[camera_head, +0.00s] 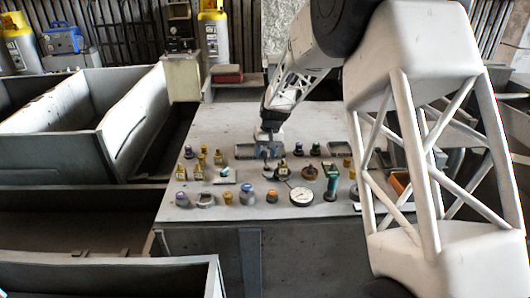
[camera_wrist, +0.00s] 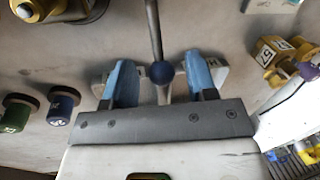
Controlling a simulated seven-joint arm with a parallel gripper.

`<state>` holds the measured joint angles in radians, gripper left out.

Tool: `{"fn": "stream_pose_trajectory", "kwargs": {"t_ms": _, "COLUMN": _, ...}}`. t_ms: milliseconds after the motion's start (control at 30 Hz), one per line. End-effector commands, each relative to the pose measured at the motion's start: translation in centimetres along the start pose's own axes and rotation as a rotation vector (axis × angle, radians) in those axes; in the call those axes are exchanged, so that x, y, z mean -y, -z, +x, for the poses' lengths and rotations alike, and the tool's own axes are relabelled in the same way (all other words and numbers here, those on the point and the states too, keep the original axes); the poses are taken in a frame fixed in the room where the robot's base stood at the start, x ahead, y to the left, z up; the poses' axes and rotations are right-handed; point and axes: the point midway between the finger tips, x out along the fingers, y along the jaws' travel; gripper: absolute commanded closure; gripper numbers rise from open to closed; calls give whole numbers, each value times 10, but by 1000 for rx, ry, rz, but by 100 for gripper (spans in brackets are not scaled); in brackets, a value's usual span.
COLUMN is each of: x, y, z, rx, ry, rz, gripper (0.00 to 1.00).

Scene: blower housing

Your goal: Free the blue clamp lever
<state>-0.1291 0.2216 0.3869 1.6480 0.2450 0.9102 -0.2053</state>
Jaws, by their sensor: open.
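A lever with a thin grey rod and a dark blue ball (camera_wrist: 162,72) stands between the two blue fingers of my gripper (camera_wrist: 161,79) in the wrist view. The fingers are open, with a gap on each side of the ball. The rod runs up to the top edge of the picture, and its lower end is hidden by my gripper's body. In the head view my gripper (camera_head: 268,147) is low over the middle of the grey panel (camera_head: 225,125). I cannot pick out the lever there, as my gripper and nearby parts crowd it.
Several knobs and levers surround my gripper, including a white dial (camera_head: 301,196) and a purple knob (camera_head: 181,198). In the wrist view, green (camera_wrist: 16,113) and blue (camera_wrist: 62,105) knobs stand left, and a yellow part (camera_wrist: 275,55) right. The panel's back left is clear.

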Motion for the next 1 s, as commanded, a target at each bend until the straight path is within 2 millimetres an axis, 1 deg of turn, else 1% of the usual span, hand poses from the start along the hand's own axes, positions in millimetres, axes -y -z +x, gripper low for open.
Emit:
{"fn": "stream_pose_trajectory", "kwargs": {"t_ms": 167, "x": 0, "y": 0, "z": -10, "rx": -1, "ry": 0, "rz": 0, "gripper": 48}}
{"fn": "stream_pose_trajectory", "kwargs": {"t_ms": 500, "x": 0, "y": 0, "z": -51, "rx": -2, "ry": 0, "rz": 0, "gripper": 48}}
{"fn": "stream_pose_trajectory", "kwargs": {"t_ms": 700, "x": 0, "y": 0, "z": -71, "rx": -2, "ry": 0, "rz": 0, "gripper": 48}}
{"fn": "stream_pose_trajectory", "kwargs": {"t_ms": 833, "x": 0, "y": 0, "z": -76, "rx": -1, "ry": 0, "rz": 0, "gripper": 48}}
{"fn": "stream_pose_trajectory", "kwargs": {"t_ms": 1000, "x": 0, "y": 0, "z": -78, "rx": 0, "ry": 0, "rz": 0, "gripper": 48}}
